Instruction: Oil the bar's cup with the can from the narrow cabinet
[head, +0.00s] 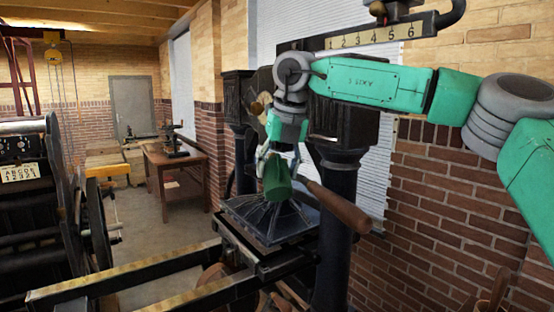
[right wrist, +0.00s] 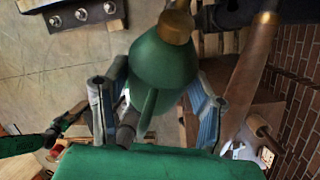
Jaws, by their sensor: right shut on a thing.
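My right gripper (head: 277,156) is shut on a green oil can (head: 277,181), above the black ribbed platen of the hand press (head: 268,218). In the right wrist view the can (right wrist: 160,72) sits between the two fingers of the gripper (right wrist: 156,108), with its brass-coloured top (right wrist: 176,27) away from the palm. A bar with a wooden handle (head: 342,207) slants down to the right, close beside the can; wood also shows in the right wrist view (right wrist: 248,85). I cannot make out a cup on the bar. The narrow cabinet cannot be identified.
The press's dark column (head: 336,225) stands close to the right of the can. Rails (head: 130,282) run out at the front left. Another black machine (head: 30,190) stands at the left. A wooden table (head: 178,163) stands farther back, with open floor before it.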

